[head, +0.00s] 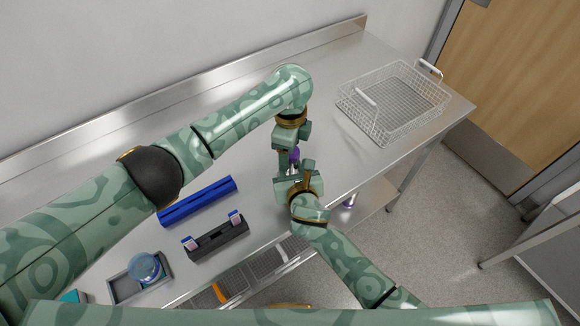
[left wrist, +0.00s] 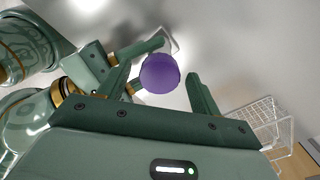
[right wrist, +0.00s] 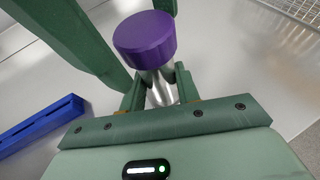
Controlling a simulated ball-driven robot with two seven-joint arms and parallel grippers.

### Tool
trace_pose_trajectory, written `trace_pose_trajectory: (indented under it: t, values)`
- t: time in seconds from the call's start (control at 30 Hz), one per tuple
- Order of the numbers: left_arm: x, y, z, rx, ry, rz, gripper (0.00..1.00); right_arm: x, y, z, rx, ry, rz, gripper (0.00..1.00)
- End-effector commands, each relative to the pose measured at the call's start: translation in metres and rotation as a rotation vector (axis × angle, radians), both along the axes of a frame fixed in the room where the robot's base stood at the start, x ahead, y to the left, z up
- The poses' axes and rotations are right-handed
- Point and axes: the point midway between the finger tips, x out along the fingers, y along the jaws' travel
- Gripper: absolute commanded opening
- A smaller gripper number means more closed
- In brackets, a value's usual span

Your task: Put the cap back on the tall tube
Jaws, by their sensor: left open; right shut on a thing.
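The tall tube (right wrist: 161,90) is a shiny metal cylinder. My right gripper (right wrist: 158,82) is shut on it; this gripper also shows in the head view (head: 296,178). The purple cap (right wrist: 145,40) sits at the tube's upper end and appears to touch it; how firmly it is seated cannot be told. The cap also shows in the left wrist view (left wrist: 160,74) and, small, in the head view (head: 294,154). My left gripper (left wrist: 158,78) is open, with its fingers on either side of the cap and a visible gap at the right finger.
A blue rack (head: 197,201) and a black rack (head: 216,240) holding small white-and-purple pieces stand on the steel table left of my grippers. A grey tray (head: 126,289) with a blue-lidded jar (head: 145,267) is at front left. A wire basket (head: 392,103) stands at the right end.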

Motion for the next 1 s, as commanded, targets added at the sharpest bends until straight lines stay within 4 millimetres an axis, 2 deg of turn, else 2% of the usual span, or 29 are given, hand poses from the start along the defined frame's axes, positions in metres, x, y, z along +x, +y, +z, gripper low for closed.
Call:
trace_pose_trajectory:
  t: [0.33,0.63,0.67,0.73,0.83,0.87,1.0]
  values:
    - [0.000,0.000,0.040,-0.002,-0.002,0.000,0.64,0.000,0.000,0.000,0.000,0.001,0.000,0.00]
    - [0.000,0.000,0.044,-0.001,-0.001,0.001,0.64,0.000,0.000,0.000,0.000,0.001,0.000,0.00]
    - [0.000,0.000,0.044,-0.001,-0.001,0.001,0.60,0.000,0.000,0.000,0.000,0.001,0.000,0.00]
    - [-0.001,-0.001,0.043,-0.002,0.003,0.000,0.60,0.000,0.000,0.000,0.000,0.001,0.000,0.00]
    - [-0.007,-0.013,0.044,-0.044,0.020,0.001,0.60,0.000,0.000,0.000,0.000,0.001,0.000,0.00]
    - [-0.009,-0.019,0.048,-0.065,0.027,0.018,0.60,0.000,0.000,0.000,0.000,0.001,0.000,0.00]
    - [-0.009,-0.024,0.061,-0.082,0.043,0.317,0.60,0.000,0.000,0.000,0.000,0.001,0.000,0.00]
